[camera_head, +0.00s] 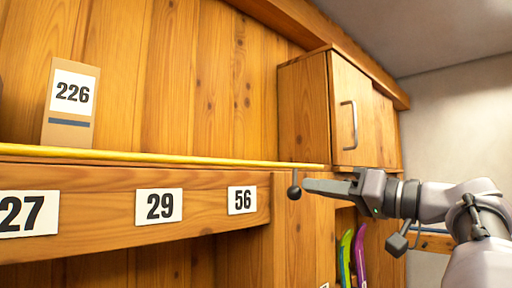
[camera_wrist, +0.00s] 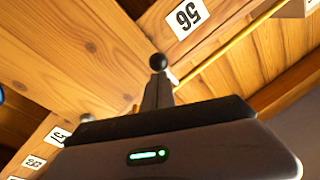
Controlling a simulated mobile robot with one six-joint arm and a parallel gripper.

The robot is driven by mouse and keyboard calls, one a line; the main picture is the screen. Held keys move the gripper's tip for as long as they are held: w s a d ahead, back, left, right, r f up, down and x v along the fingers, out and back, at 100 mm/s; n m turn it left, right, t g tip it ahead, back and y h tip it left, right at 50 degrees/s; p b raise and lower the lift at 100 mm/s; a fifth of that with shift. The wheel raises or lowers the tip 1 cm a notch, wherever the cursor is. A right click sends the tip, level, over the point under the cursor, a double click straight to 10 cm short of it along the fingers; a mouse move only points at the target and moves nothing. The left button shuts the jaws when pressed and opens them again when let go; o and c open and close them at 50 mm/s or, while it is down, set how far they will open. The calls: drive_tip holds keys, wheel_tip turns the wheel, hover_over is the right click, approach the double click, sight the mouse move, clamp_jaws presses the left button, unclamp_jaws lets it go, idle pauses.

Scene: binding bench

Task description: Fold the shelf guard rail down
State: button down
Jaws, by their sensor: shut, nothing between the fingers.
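The guard rail is a long yellow bar (camera_head: 150,157) along the front edge of the upper shelf; it also crosses the wrist view (camera_wrist: 232,42). A black ball knob (camera_head: 294,192) hangs on a thin stem below the rail's right end. My gripper (camera_head: 307,186) is shut and empty, pointing left, its tips right beside the knob. In the wrist view the knob (camera_wrist: 158,62) appears just beyond the fingertips (camera_wrist: 157,82). I cannot tell whether they touch.
A box labelled 226 (camera_head: 71,104) stands on the shelf behind the rail. A closed wooden cabinet (camera_head: 350,110) with a metal handle is above my gripper. Number plates 27, 29 (camera_head: 159,205) and 56 mark the shelf front. Green and purple items (camera_head: 359,255) stand below my gripper.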

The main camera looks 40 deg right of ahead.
drive_tip(key=shift+w+f+b, duration=0.35)
drive_tip(key=shift+f+b, duration=0.45)
drive_tip(key=shift+b, duration=0.05)
drive_tip(key=shift+f, duration=0.1)
